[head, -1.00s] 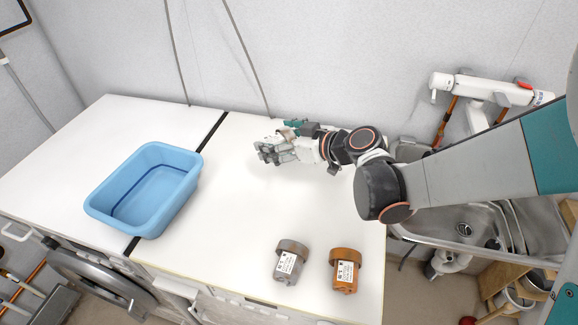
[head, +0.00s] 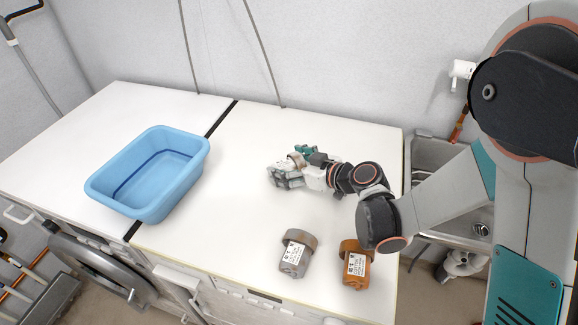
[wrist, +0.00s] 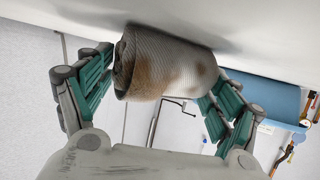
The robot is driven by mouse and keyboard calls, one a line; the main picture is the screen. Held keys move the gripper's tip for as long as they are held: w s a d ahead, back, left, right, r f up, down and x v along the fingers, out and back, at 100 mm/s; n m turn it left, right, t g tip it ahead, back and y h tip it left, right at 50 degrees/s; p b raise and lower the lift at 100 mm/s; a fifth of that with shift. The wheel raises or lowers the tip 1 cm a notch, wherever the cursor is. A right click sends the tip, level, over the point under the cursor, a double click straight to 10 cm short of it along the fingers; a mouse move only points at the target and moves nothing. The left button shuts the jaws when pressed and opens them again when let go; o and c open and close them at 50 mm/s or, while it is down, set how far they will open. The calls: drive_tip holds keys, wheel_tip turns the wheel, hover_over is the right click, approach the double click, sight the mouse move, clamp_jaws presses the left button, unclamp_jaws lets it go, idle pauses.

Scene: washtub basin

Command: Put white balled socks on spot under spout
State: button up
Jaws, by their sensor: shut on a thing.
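My gripper (head: 288,167) is over the white counter, right of the blue tub. In the wrist view its two teal-padded fingers stand on either side of a rolled whitish-grey bundle with brown stains, the balled socks (wrist: 168,66). The gripper is shut on the socks. Only a small beige part of them (head: 297,160) shows in the head view.
A blue tub (head: 190,165) stands on the left part of the counter. The counter between tub and gripper is clear.

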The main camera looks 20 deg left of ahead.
drive_tip(key=shift+f, duration=0.1)
drive_tip(key=o, duration=1)
drive_tip(key=shift+c, duration=0.2)
drive_tip(key=shift+r, duration=0.3)
drive_tip(key=p+v, duration=0.3)
drive_tip(key=v, duration=0.9)
drive_tip(key=shift+f, duration=0.1)
